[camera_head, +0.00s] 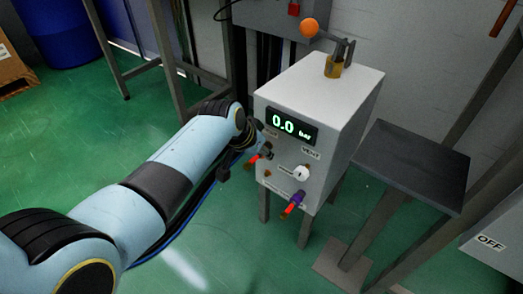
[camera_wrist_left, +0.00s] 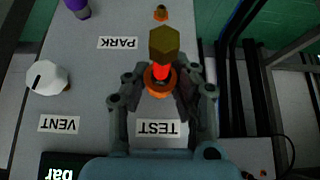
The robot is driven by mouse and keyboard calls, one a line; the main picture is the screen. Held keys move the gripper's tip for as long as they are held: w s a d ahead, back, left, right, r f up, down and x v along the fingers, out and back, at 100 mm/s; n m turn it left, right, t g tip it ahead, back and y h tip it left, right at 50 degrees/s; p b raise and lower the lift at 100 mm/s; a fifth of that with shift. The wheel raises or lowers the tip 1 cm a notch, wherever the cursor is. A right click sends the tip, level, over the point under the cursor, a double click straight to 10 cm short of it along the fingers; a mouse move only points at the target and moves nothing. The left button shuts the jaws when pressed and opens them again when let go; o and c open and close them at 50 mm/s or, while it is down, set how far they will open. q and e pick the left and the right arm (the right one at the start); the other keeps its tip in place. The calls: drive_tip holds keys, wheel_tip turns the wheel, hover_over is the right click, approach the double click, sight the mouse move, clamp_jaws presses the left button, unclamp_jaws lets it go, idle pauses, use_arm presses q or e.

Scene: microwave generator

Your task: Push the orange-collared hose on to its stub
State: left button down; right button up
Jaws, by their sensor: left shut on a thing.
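My left gripper (camera_head: 258,154) is at the front face of the white box. In the left wrist view the gripper (camera_wrist_left: 160,90) is shut on the orange-collared hose (camera_wrist_left: 162,70), with a finger on either side of the orange collar. The hose is a short red piece with a brass hexagonal end that faces the camera. It also shows in the head view as a red end (camera_head: 252,161) below the gripper. The collar is next to the TEST label (camera_wrist_left: 158,128). The stub behind the collar is hidden, so I cannot tell how far the hose sits on it. My right gripper is not in view.
The box's display (camera_head: 289,126) reads 0.0 bar. A white VENT knob (camera_head: 301,173) and a purple-collared hose (camera_head: 297,199) are to the right. A small brass fitting (camera_wrist_left: 160,12) is near the PARK label (camera_wrist_left: 118,43). An orange-balled lever (camera_head: 309,28) is above the box.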

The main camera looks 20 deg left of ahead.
sight(248, 162)
use_arm(q)
drive_tip(key=shift+s+a, duration=0.1)
drive_tip(key=shift+s, duration=0.15)
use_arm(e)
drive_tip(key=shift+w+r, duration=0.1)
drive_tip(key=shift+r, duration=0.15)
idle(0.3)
use_arm(q)
drive_tip(key=shift+s+a+r+p, duration=0.15)
drive_tip(key=shift+s+a+p, duration=0.1)
drive_tip(key=shift+s+p, duration=0.6)
drive_tip(key=shift+s+a+p, duration=0.2)
drive_tip(key=shift+s+p, duration=0.25)
drive_tip(key=shift+s, duration=0.05)
drive_tip(key=shift+s+a+p, duration=0.2)
drive_tip(key=shift+s+p, duration=0.2)
drive_tip(key=shift+s, duration=0.2)
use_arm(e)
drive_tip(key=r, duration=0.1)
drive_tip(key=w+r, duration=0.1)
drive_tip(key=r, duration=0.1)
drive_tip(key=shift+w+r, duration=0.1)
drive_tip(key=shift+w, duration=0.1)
